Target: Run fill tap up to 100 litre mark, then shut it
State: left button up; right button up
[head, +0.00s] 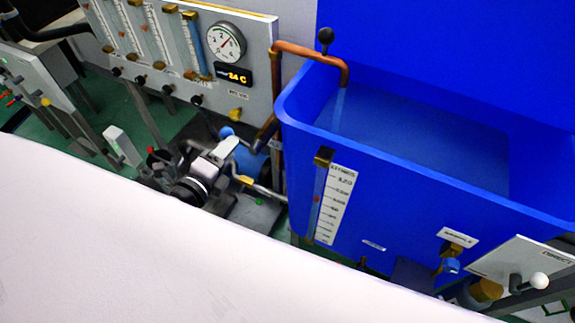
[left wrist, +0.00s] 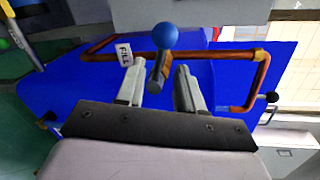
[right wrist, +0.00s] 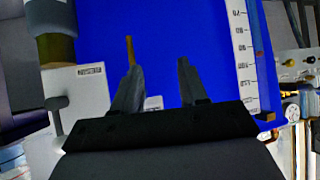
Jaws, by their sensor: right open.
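The fill tap is a lever with a blue ball (left wrist: 164,37) on a copper pipe, beside a FILL tag (left wrist: 124,53). Its ball also shows in the head view (head: 226,132). My left gripper (left wrist: 160,67) is open, its fingers on either side of the lever; contact is unclear. The blue tank (head: 430,200) has a copper spout (head: 310,53) above it, with a pale stream below the spout. A litre scale (head: 335,205) and sight tube are on its front; the exact level is unreadable. My right gripper (right wrist: 158,64) is open and empty, facing the tank front.
A panel with a dial (head: 226,42), flow tubes and small knobs stands left of the tank. A brass tap labelled SAMPLE (head: 452,250) and a white-knobbed lever (head: 538,281) are at the lower right.

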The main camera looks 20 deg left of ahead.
pick_arm(q)
jog(key=w+m+t+h+b, duration=0.3)
jog(key=w+h+b, duration=0.2)
jog(key=w+b, duration=0.1)
jog(key=shift+w+d+f+h, duration=0.3)
jog(key=shift+w+d+f, duration=0.1)
jog(key=shift+w+d, duration=0.05)
pick_arm(e)
jog(key=shift+w+a+f, duration=0.15)
jog(key=shift+a+f, duration=0.05)
jog(key=shift+f, duration=0.4)
jog(key=shift+w+a+f, duration=0.1)
jog(key=shift+a+f, duration=0.05)
jog(key=shift+f, duration=0.5)
jog(key=shift+w+a+f, duration=0.15)
jog(key=shift+a+f, duration=0.05)
jog(key=shift+f, duration=0.4)
pick_arm(q)
grip_shut()
